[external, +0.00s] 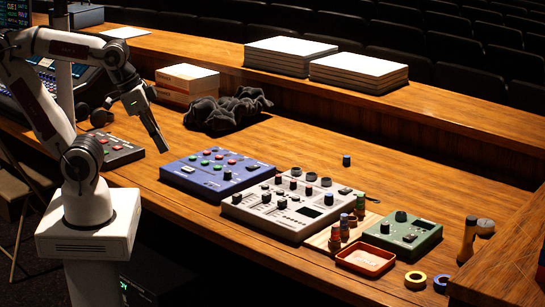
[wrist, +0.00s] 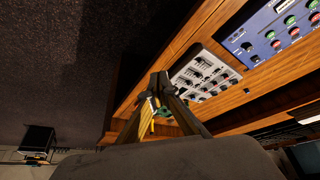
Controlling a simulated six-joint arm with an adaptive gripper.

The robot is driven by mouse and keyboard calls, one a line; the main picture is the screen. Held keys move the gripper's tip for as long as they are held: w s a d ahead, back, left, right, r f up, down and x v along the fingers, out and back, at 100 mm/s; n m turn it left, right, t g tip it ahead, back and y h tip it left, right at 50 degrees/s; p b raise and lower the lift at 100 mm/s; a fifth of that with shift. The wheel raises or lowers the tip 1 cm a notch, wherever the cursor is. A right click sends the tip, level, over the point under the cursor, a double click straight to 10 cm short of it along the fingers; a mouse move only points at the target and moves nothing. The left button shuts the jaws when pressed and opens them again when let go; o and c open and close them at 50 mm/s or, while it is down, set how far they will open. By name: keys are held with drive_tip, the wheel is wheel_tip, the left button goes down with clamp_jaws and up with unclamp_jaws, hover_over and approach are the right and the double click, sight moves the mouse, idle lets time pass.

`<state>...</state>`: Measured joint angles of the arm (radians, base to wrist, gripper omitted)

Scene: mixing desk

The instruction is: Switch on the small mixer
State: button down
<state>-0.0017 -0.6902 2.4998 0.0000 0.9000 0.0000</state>
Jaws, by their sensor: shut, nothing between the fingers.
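Several control units lie on the wooden desk, and I cannot tell for certain which is the small mixer. The pale grey mixer (external: 291,204) has knobs, faders and a small dark screen; it also shows in the wrist view (wrist: 203,74), beyond my fingertips. My gripper (external: 161,148) is shut and empty, raised left of the blue unit, touching nothing visible. Power switches are too small to make out.
A dark grey box (external: 120,151) with buttons lies at left. Small bottles (external: 345,225), an orange-red tray (external: 366,259) and tape rolls (external: 415,281) crowd the front right. A black cloth heap (external: 228,109) lies behind the blue unit. Bare desk (external: 300,145) lies behind the mixers.

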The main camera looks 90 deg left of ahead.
drive_tip(key=w+a+f+n+g+y, duration=0.1)
drive_tip(key=w+a+f, duration=0.3)
drive_tip(key=w, duration=0.8)
drive_tip(key=w+a+f+n+y, duration=0.2)
drive_tip(key=w+a+f, duration=0.15)
drive_tip(key=w, duration=0.85)
drive_tip(key=w+a+f+n+g+y, duration=0.1)
drive_tip(key=w+a+f, duration=0.25)
drive_tip(key=w, duration=0.85)
drive_tip(key=w+a+r+n+t, duration=0.1)
drive_tip(key=w+n, duration=0.1)
drive_tip(key=w, duration=0.3)
drive_tip(key=w+r+n+t+y, duration=0.1)
drive_tip(key=w+r+n, duration=0.1)
drive_tip(key=w+n, duration=0.1)
drive_tip(key=shift+w+a, duration=0.35)
drive_tip(key=shift+w, duration=0.5)
